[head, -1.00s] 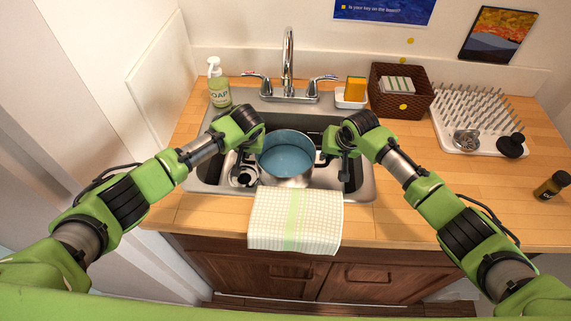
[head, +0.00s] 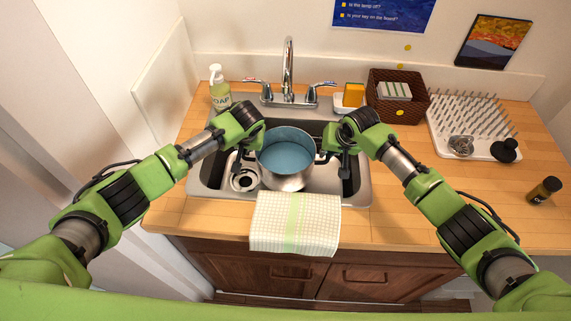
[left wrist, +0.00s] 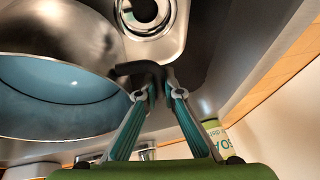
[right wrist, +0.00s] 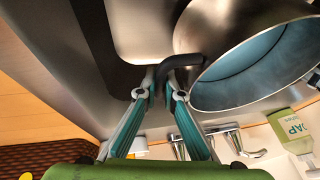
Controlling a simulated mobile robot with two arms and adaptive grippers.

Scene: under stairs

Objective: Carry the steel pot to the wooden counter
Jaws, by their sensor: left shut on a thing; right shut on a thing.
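The steel pot (head: 286,160) has a blue inside and is upright, over the sink basin. My left gripper (head: 240,160) is shut on the pot's left black handle, seen closely in the left wrist view (left wrist: 150,80). My right gripper (head: 337,160) is shut on the other black handle, as the right wrist view (right wrist: 168,82) shows. The pot looks raised above the basin floor, with the drain (head: 244,180) visible at its lower left. The wooden counter (head: 400,200) surrounds the sink and is widest on the right.
A checked towel (head: 295,222) hangs over the sink's front edge. The faucet (head: 288,75) and soap bottle (head: 219,88) stand behind. A wicker basket (head: 398,95), drying rack (head: 475,130) and small dark jar (head: 544,190) are on the right. The counter's front right is clear.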

